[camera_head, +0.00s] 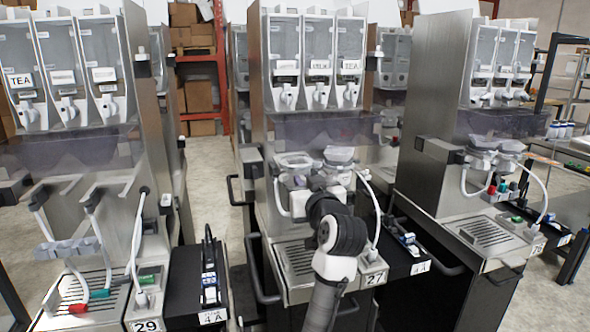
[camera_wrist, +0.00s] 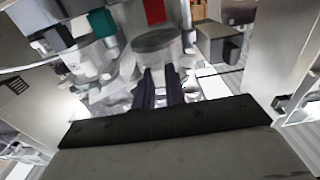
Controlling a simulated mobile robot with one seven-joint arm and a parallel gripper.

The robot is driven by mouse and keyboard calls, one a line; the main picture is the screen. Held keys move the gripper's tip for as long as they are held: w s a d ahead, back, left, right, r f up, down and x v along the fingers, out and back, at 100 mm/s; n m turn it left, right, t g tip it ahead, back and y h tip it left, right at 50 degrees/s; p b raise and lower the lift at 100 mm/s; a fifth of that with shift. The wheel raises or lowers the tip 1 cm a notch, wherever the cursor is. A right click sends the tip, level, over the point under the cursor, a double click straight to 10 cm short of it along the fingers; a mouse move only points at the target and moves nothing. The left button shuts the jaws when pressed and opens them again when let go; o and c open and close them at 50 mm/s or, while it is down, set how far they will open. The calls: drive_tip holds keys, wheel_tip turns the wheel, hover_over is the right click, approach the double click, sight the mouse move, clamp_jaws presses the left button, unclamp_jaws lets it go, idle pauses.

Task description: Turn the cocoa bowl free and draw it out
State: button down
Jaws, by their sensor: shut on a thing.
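The middle dispenser, numbered 27, has two pale mixing bowls below its canisters. The right bowl (camera_head: 340,155) is at the end of my arm, and the left bowl (camera_head: 294,161) is beside it. I cannot read a cocoa label. My gripper (camera_wrist: 160,78) is shut, its two dark fingers close together at a pale bowl part with a grey round opening (camera_wrist: 155,40) in the wrist view. The bowl sits among the fittings, at the machine. In the head view my arm hides the fingertips and the lower part of the bowl.
Similar dispensers stand left (camera_head: 75,150) and right (camera_head: 480,140). Bare floor shows in the gaps.

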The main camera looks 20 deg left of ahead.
drive_tip(key=shift+s+f, duration=0.15)
drive_tip(key=shift+f, duration=0.25)
drive_tip(key=shift+s+d, duration=0.1)
drive_tip(key=shift+d, duration=0.05)
drive_tip(key=v, duration=0.4)
drive_tip(key=shift+s+d+r, duration=0.1)
drive_tip(key=shift+d+r, duration=0.1)
drive_tip(key=shift+d, duration=0.1)
drive_tip(key=shift+r, duration=0.1)
idle(0.4)
drive_tip(key=shift+s, duration=0.1)
drive_tip(key=p+v, duration=0.1)
drive_tip(key=v, duration=0.8)
drive_tip(key=shift+r, duration=0.35)
idle(0.7)
idle(0.4)
